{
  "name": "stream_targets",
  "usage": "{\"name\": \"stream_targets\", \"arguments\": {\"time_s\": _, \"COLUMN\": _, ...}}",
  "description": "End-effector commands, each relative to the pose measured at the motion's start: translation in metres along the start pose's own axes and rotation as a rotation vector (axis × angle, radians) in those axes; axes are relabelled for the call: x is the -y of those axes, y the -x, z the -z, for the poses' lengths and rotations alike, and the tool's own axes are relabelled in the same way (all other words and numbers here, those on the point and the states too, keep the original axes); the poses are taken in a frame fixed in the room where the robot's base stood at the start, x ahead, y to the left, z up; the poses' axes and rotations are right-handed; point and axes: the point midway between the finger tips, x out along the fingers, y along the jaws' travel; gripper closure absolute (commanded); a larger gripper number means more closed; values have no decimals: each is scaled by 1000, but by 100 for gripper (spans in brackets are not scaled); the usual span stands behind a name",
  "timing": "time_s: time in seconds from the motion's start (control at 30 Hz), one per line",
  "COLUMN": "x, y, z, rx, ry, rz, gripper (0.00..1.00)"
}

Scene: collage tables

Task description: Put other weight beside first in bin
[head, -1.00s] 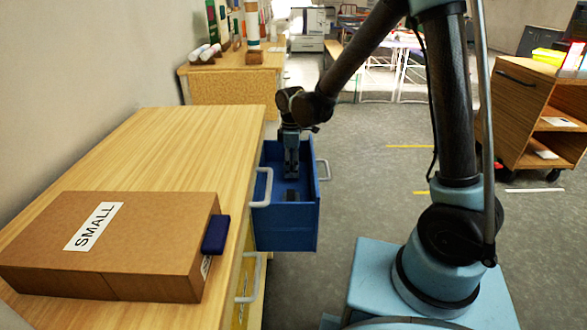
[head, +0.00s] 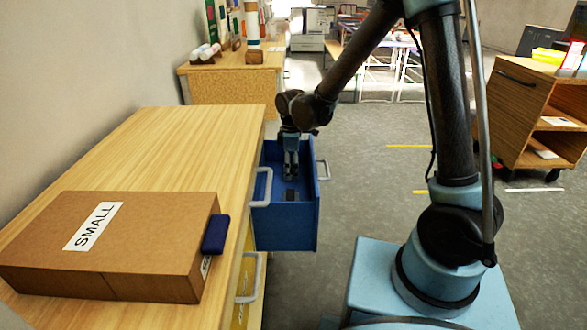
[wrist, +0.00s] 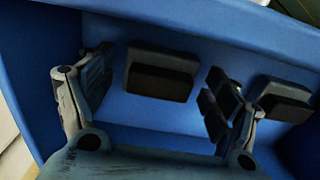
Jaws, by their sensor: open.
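The bin is a blue open drawer-like box (head: 284,228) pulled out from the side of the wooden cabinet. Two dark block-shaped weights rest inside it. In the wrist view one weight (wrist: 160,76) lies between and beyond my fingers, and the other weight (wrist: 285,99) lies to the right, just outside my right finger. They lie apart with a gap. My gripper (wrist: 155,92) is open, fingers spread, pointing down into the bin. In the head view my gripper (head: 291,172) is inside the bin, with one dark weight (head: 292,195) just in front of it; the other is not clear there.
A brown box labelled SMALL (head: 150,250) with a dark blue block at its edge (head: 215,235) lies on the wooden cabinet top (head: 165,150). White handles (head: 262,186) stick out at the cabinet's side. A wooden cart (head: 520,110) stands right; floor between is clear.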

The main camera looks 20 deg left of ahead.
Motion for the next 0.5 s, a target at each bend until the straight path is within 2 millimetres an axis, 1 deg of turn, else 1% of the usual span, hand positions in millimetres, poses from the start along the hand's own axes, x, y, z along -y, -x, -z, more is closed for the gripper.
{"name": "stream_targets", "arguments": {"time_s": 0.13, "x": 0, "y": 8, "z": 0, "rx": 0, "ry": 0, "rz": 0, "gripper": 18}}
{"name": "stream_targets", "arguments": {"time_s": 0.23, "x": 0, "y": 20, "z": 0, "rx": 0, "ry": 0, "rz": 0, "gripper": 18}}
{"name": "stream_targets", "arguments": {"time_s": 0.5, "x": 0, "y": 66, "z": 0, "rx": 0, "ry": 0, "rz": 0, "gripper": 18}}
